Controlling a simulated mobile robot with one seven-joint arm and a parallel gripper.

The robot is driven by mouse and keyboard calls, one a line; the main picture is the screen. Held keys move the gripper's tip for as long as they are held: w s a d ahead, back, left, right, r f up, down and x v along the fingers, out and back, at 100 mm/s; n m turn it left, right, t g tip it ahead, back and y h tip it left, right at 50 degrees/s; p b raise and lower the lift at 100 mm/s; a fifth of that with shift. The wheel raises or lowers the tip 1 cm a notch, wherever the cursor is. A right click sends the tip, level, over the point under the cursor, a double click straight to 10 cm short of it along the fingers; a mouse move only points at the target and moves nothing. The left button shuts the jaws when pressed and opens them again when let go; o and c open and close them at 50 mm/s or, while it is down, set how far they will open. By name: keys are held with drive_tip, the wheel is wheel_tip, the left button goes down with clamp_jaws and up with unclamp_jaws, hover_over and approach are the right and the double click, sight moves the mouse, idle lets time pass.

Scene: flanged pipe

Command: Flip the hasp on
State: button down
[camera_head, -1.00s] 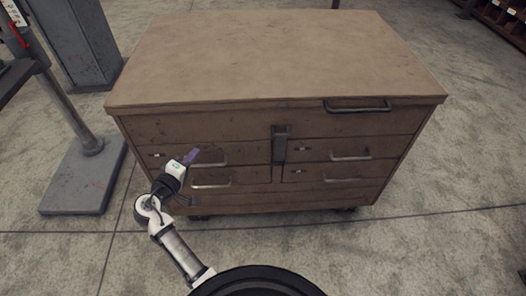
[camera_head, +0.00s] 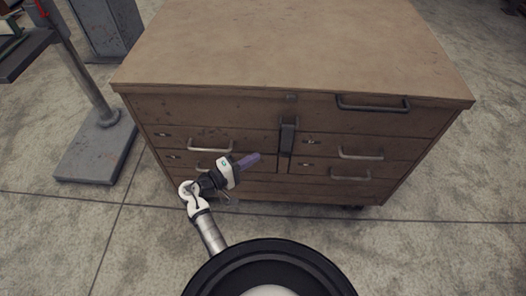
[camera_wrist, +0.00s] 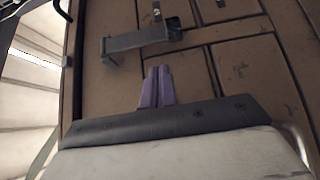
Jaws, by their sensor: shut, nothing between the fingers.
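The dark metal hasp (camera_head: 288,138) is on the front of the brown chest, near its middle, and hangs down below the lid. In the wrist view the hasp (camera_wrist: 140,41) lies sideways beyond my shut fingertips (camera_wrist: 158,70), with a visible gap. The exact depth between fingers and chest front is hard to tell.
The chest (camera_head: 290,45) has several drawers with metal handles, such as a left handle (camera_head: 211,149) and a right one (camera_head: 361,153). A grey stand (camera_head: 97,150) is on the left. Floor in front is clear.

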sight(287, 142)
drive_tip(key=p+x, duration=0.1)
drive_tip(key=x, duration=0.8)
drive_tip(key=shift+d, duration=0.1)
drive_tip(key=shift+s+r+p, duration=0.1)
drive_tip(key=shift+p, duration=0.3)
